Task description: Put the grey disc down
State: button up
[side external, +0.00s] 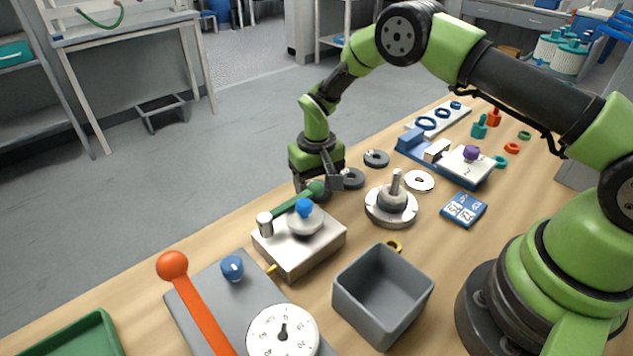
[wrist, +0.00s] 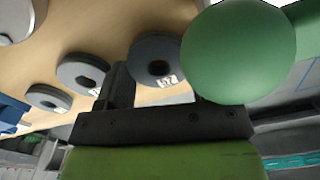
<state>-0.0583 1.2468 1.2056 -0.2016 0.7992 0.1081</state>
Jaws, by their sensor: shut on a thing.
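My gripper (side external: 319,184) is low over the table's far edge. In the wrist view, it (wrist: 160,88) is shut on a dark grey disc (wrist: 154,50) with a centre hole and a label that seems to read 52. In the side view this disc is hidden behind the fingers and a green ball. The green ball (wrist: 237,52) hides part of the right finger in the wrist view. In the side view the green ball (side external: 317,188) is the end of a green lever, right by the fingers. I cannot tell whether they touch, or whether the disc touches the table.
Two more grey discs (side external: 353,179) (side external: 376,158) lie just right of my gripper. A silver base with an upright post (side external: 391,208), a white disc (side external: 419,181) and a white box with a blue knob (side external: 298,245) stand nearby. A grey bin (side external: 349,299) is nearer the camera.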

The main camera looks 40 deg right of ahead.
jog(key=o, duration=0.9)
jog(key=shift+f, duration=0.1)
